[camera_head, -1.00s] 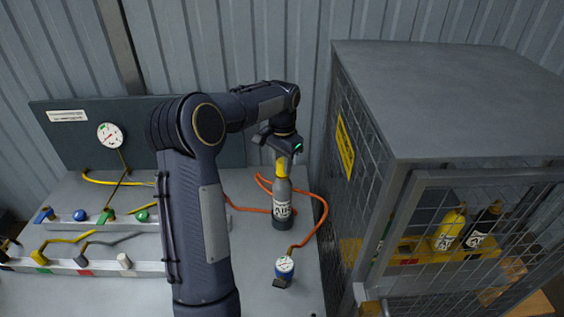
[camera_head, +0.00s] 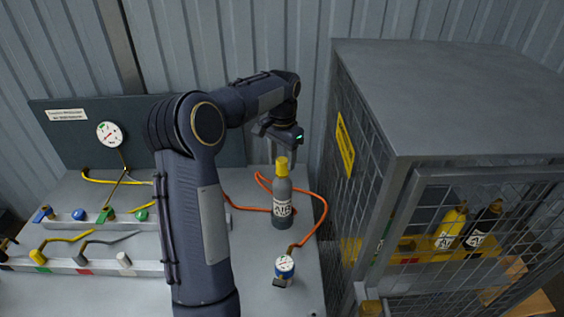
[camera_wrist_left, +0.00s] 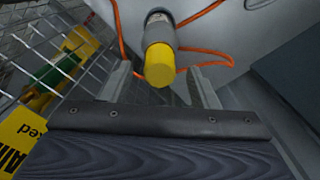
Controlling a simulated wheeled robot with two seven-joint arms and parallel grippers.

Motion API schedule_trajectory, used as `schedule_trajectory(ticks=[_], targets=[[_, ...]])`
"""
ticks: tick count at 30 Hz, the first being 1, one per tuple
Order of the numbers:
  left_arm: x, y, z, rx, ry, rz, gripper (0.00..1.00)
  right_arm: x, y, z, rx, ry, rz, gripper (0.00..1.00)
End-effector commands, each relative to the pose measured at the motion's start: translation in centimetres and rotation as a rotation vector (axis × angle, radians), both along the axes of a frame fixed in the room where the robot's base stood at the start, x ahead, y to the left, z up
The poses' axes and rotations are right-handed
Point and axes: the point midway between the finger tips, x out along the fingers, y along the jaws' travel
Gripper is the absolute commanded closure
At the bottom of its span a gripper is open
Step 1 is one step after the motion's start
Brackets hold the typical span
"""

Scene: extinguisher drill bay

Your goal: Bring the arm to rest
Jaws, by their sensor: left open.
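My left arm reaches in from the left over the bench in the head view. Its gripper (camera_head: 279,152) is open and empty, just above and behind a grey bottle (camera_head: 283,207) with a yellow cap (camera_head: 282,165). The bottle stands upright on the bench and is labelled AIR. In the left wrist view the open fingers (camera_wrist_left: 160,85) show on either side of the yellow cap (camera_wrist_left: 159,66), with space between them and it. My right gripper is not in view.
A mesh cage (camera_head: 455,110) stands close on the right, with bottles inside. An orange hose (camera_head: 323,215) curls around the bottle to a small gauge (camera_head: 285,267). Racks of valves (camera_head: 90,218) and a dial (camera_head: 109,134) fill the left of the bench.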

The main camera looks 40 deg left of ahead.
Motion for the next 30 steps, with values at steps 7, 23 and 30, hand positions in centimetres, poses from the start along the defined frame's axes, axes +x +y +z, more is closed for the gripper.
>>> schedule_trajectory(ticks=[7, 23, 30], targets=[[0.1, 0.0, 4.1, 0.000, -0.003, 0.000, 0.46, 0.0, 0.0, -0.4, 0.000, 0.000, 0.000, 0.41], [-1.5, -1.5, 6.8, -0.009, -0.036, 0.000, 0.46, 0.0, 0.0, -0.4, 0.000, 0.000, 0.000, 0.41], [-8.5, -7.7, 9.4, -0.077, -0.180, 0.031, 0.46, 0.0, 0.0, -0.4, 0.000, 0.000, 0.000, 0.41]])
